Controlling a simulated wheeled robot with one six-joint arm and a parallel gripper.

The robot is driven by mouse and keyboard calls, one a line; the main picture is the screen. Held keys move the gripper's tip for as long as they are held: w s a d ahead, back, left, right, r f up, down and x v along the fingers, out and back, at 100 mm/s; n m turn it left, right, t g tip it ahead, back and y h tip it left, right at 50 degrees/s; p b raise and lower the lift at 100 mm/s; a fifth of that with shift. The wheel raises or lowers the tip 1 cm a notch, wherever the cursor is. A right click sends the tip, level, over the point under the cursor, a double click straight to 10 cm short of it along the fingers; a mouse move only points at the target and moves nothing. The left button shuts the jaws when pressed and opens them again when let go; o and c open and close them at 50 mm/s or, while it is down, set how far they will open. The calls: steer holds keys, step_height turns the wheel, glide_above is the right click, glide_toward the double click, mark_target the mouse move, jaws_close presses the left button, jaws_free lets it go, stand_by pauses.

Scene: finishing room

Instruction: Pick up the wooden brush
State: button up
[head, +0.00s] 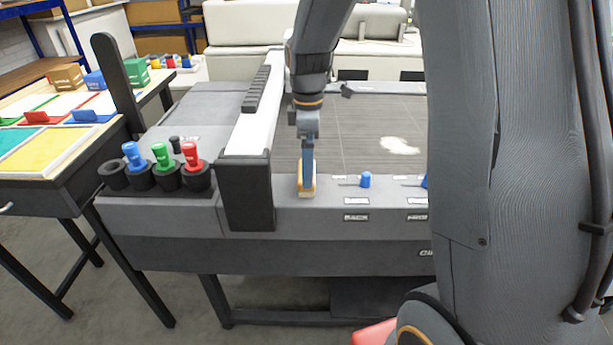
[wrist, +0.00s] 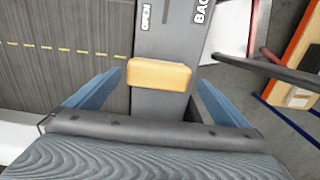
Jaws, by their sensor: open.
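The wooden brush (head: 307,181) is a small tan block on the front ledge of the grey machine, just right of its dark upright end post. In the wrist view the brush (wrist: 160,75) lies crosswise ahead of my gripper, in line with the gap between the fingers. My gripper (head: 308,160) points down right over the brush in the head view and covers part of it. In the wrist view my gripper (wrist: 158,88) shows two blue fingers spread wide, one to each side of the brush. They do not appear to touch it.
A blue knob (head: 365,180) sits on the ledge to the right. The black end post (head: 246,190) rises close on the left. Blue, green and red-handled tools (head: 162,158) stand in black cups further left. A table with coloured panels (head: 50,145) is at far left.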

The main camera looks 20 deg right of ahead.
steer(key=shift+w+a+f+p, duration=0.15)
steer(key=shift+f+p, duration=0.65)
steer(key=shift+f, duration=1.4)
steer(key=shift+c, duration=0.3)
steer(key=c, duration=0.9)
steer(key=shift+c, duration=0.2)
steer(key=shift+r, duration=0.15)
step_height(320, 180, up, 10)
steer(key=b, duration=0.3)
